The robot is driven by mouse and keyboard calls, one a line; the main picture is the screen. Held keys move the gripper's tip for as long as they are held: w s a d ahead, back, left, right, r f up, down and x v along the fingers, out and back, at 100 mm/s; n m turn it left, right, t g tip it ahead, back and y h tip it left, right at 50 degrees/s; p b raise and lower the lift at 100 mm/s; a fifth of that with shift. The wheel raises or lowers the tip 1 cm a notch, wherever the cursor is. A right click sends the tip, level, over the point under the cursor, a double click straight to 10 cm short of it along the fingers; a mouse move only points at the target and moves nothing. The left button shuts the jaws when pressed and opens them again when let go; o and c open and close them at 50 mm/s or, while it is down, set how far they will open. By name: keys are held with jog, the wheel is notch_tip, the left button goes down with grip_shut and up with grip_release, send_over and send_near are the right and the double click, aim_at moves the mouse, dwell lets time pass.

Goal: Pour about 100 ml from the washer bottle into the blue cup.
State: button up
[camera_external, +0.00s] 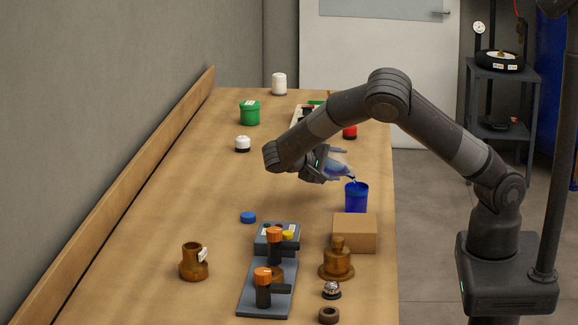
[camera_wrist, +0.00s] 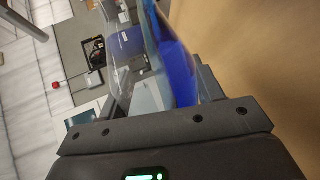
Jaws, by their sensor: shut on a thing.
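The washer bottle (camera_external: 337,169) is clear with blue liquid inside. My gripper (camera_external: 325,163) is shut on it and holds it tipped over to the right, its mouth low and close above the rim of the blue cup (camera_external: 356,199). The cup stands upright on the bench, right of and below my gripper. In the wrist view the bottle (camera_wrist: 178,68) fills the upper middle, with blue liquid along its right side. I cannot tell whether liquid is running, and the level in the cup is hidden.
A cardboard box (camera_external: 354,234) stands just in front of the cup. A blue cap (camera_external: 248,217) lies on the bench (camera_external: 190,215). Orange-topped parts (camera_external: 274,235) and a brass fitting (camera_external: 337,262) are nearer. A green tub (camera_external: 250,112) and a red item (camera_external: 350,132) stand behind. The left-middle bench is clear.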

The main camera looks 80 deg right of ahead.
jog(key=shift+r+m, duration=0.3)
dwell(1.4)
jog(key=shift+f, duration=0.2)
jog(key=shift+d+f+n, duration=0.1)
jog(key=shift+n, duration=0.6)
jog(key=shift+w+d+f+n+g+y, duration=0.15)
jog(key=shift+d+f+n+g+y, duration=0.1)
jog(key=shift+f+n+g+y, duration=0.35)
jog(key=shift+a+f+n, duration=0.1)
jog(key=shift+f+n, duration=0.05)
jog(key=shift+n, duration=0.35)
jog(key=shift+a+n+g, duration=0.15)
jog(key=shift+n+g, duration=0.15)
jog(key=shift+n, duration=0.1)
jog(key=shift+s+a+r+n, duration=0.1)
jog(key=shift+s+r+n, duration=0.1)
jog(key=shift+r+n, duration=0.1)
jog(key=shift+r+y, duration=0.1)
jog(key=shift+y, duration=0.2)
